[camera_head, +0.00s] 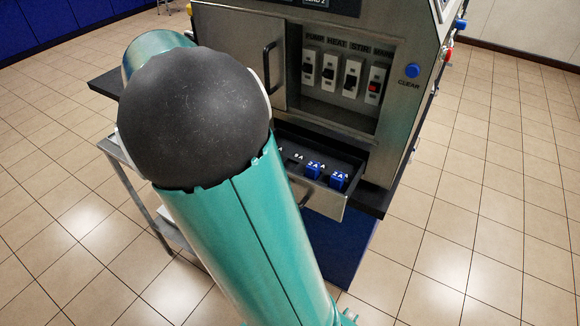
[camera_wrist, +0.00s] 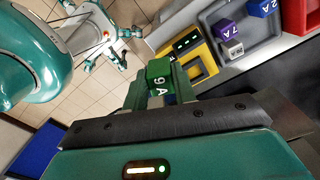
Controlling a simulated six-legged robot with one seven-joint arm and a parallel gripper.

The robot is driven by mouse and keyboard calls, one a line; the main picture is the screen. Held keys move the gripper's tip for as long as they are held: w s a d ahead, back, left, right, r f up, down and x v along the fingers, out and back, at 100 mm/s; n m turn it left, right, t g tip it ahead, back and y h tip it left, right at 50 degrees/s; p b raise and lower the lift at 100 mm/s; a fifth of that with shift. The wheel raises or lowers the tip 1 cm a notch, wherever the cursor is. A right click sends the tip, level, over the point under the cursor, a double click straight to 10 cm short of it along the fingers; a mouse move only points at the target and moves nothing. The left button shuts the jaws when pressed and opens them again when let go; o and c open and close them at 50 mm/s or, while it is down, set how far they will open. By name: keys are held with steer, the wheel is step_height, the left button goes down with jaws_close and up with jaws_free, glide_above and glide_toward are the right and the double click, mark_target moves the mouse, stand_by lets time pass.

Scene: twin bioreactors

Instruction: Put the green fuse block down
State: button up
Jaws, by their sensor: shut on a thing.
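A green fuse block (camera_wrist: 158,70) with white lettering shows in the wrist view. My gripper (camera_wrist: 159,82) is shut on it, one finger on each side. A little blue shows just below the block between the fingers. Whether the block touches any surface is not clear. In the head view my arm covers the middle, and neither the gripper nor the green block can be seen.
A yellow unit (camera_wrist: 207,80) with a dark display lies just beyond the block. In the head view an open drawer (camera_head: 323,199) holds blue fuse blocks (camera_head: 314,170) below several switches.

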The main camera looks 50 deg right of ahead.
steer(key=s+d+r+m, duration=0.65)
steer(key=s+m, duration=0.25)
steer(key=m, duration=0.3)
steer(key=shift+m, duration=0.7)
steer(key=s+d+f, duration=0.2)
steer(key=d, duration=0.2)
steer(key=s+d+f, duration=0.2)
steer(key=d+f, duration=0.1)
steer(key=d, duration=0.1)
steer(key=s+d+f, duration=0.3)
steer(key=d, duration=0.1)
steer(key=shift+s+d+f, duration=0.1)
steer(key=shift+d+f, duration=0.05)
steer(key=shift+f, duration=0.05)
steer(key=shift+s+d+f, duration=0.2)
steer(key=shift+d+f, duration=0.1)
steer(key=shift+f, duration=1.65)
steer(key=shift+f, duration=0.2)
steer(key=o, duration=1)
steer(key=shift+w, duration=0.1)
